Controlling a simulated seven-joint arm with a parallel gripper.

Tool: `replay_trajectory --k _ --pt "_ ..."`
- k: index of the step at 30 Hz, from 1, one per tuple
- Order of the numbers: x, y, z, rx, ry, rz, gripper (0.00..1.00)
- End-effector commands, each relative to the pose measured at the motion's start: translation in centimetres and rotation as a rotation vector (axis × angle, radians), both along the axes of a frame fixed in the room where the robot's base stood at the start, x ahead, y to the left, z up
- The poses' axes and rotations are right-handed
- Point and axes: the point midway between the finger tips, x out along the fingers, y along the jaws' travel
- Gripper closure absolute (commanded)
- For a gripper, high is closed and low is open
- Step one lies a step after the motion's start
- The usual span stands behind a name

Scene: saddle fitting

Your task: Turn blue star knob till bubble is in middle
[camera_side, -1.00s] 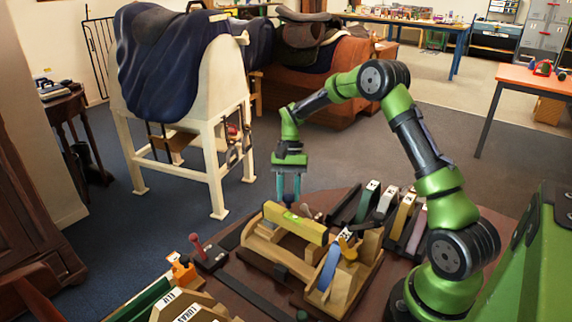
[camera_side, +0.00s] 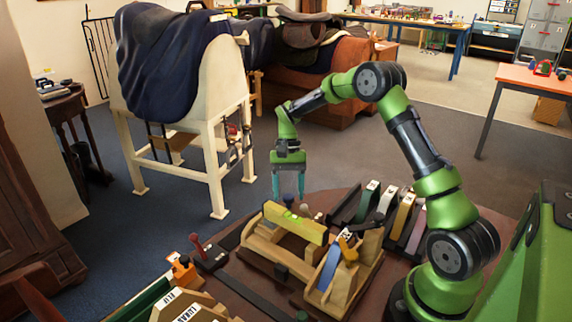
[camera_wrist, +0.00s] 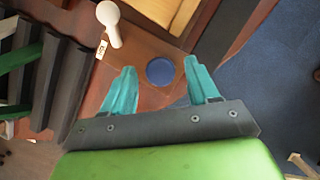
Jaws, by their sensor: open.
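A round blue knob (camera_wrist: 160,71) shows in the wrist view, beyond and between the teal fingertips; its star shape cannot be made out. My gripper (camera_side: 289,198) is open and empty, pointing down behind the wooden fixture (camera_side: 265,247) in the side view. Its two fingers are apart in the wrist view (camera_wrist: 165,78), with the knob clear of them. A yellow spirit level (camera_side: 295,223) lies across the fixture. Its green vial (camera_side: 290,215) is visible, but the bubble's place is too small to tell.
A white round-headed piece (camera_wrist: 109,20) stands near the knob in the wrist view. Dark slots with several coloured pieces (camera_side: 387,203) are right of the fixture. A red-handled tool (camera_side: 198,244) is at left. The navy-covered saddle stand (camera_side: 215,110) is behind.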

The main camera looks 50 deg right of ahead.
Motion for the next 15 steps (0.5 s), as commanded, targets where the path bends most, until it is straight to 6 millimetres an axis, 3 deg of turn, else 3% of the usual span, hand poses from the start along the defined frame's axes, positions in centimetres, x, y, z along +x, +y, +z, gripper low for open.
replay_trajectory --k 5,15 --pt "0.8 -0.9 2.6 -0.004 -0.006 -0.002 0.41" --pt "2.8 -3.4 10.3 -0.003 -0.007 -0.002 0.41"
